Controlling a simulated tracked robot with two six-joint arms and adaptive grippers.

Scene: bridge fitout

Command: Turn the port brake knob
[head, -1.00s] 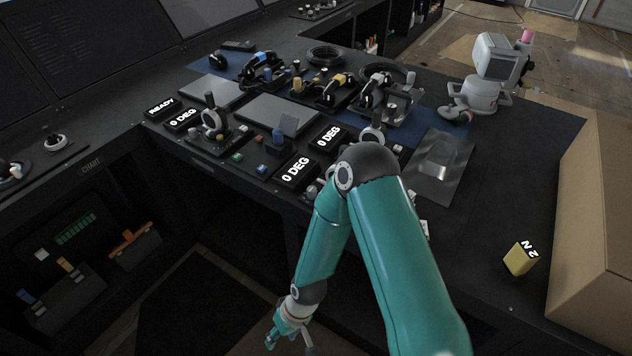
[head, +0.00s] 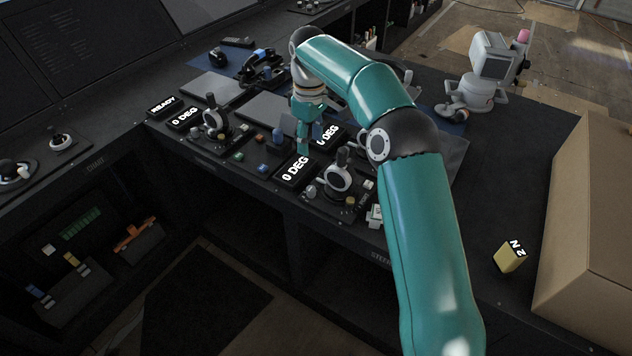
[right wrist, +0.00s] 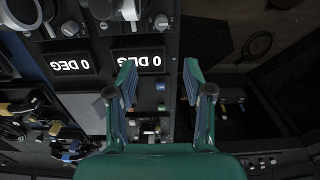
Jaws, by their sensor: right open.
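The console holds two lever units, the left one (head: 214,124) and the right one (head: 340,176), each with small knobs around its base. A silver knob (head: 311,191) sits left of the right lever; it appears to be the round knob (right wrist: 161,22) in the right wrist view. No readable label shows which knob is the port brake. My right gripper (head: 304,142) points down over the console between the lever units, by the two right "0 DEG" displays. In the right wrist view its jaws (right wrist: 160,78) are apart and empty. My left gripper is not in view.
Displays (head: 295,171) reading "0 DEG" stand by the levers. Small coloured buttons (head: 239,156) lie between the lever units. Headsets (head: 262,66) lie behind. A small grey robot figure (head: 490,75), a yellow "2 N" block (head: 512,256) and a cardboard box (head: 590,230) are at right.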

